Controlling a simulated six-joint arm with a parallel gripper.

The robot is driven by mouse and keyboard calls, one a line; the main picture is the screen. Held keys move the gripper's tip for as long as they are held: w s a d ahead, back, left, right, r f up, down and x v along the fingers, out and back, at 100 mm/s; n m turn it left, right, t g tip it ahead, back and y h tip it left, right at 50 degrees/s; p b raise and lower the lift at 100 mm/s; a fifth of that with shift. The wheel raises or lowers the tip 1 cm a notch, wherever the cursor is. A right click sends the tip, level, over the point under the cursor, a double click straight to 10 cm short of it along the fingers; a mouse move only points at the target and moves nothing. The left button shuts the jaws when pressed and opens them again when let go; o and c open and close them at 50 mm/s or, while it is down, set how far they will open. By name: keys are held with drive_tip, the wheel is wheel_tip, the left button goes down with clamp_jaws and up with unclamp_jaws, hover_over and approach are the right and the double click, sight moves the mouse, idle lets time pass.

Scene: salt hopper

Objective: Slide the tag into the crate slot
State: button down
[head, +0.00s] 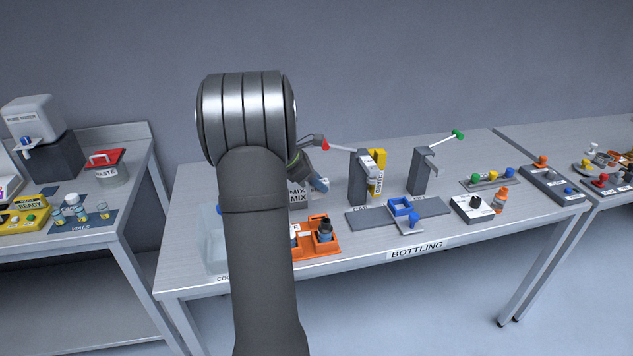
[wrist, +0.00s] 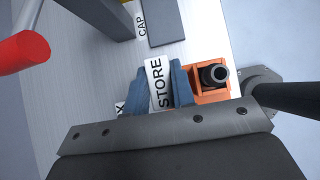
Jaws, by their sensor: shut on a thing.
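My gripper (wrist: 158,84) is shut on a white tag (wrist: 157,72) lettered STORE, held between its two blue fingers in the wrist view. In the head view my gripper (head: 318,184) shows partly behind my arm, above the table; I cannot make out the tag there. The orange crate (head: 327,250) stands on the table below it, with a dark-necked bottle (head: 325,228) in it. In the wrist view the crate (wrist: 210,97) lies just right of the fingers, with the bottle (wrist: 215,74) upright in it. The tag appears apart from the crate. I cannot make out the slot.
Two grey posts (head: 356,180) (head: 421,172) with levers stand behind and to the right; one lever has a red knob (head: 325,145), also large in the wrist view (wrist: 22,50). A blue holder (head: 403,207) sits on a grey track.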

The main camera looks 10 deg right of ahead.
drive_tip(key=shift+f, duration=0.1)
drive_tip(key=shift+f, duration=2.8)
drive_tip(key=shift+f, duration=1.9)
drive_tip(key=c, duration=0.7)
unclamp_jaws()
drive_tip(key=shift+o, duration=0.2)
drive_tip(key=shift+a+r, duration=0.15)
drive_tip(key=shift+v, duration=2.85)
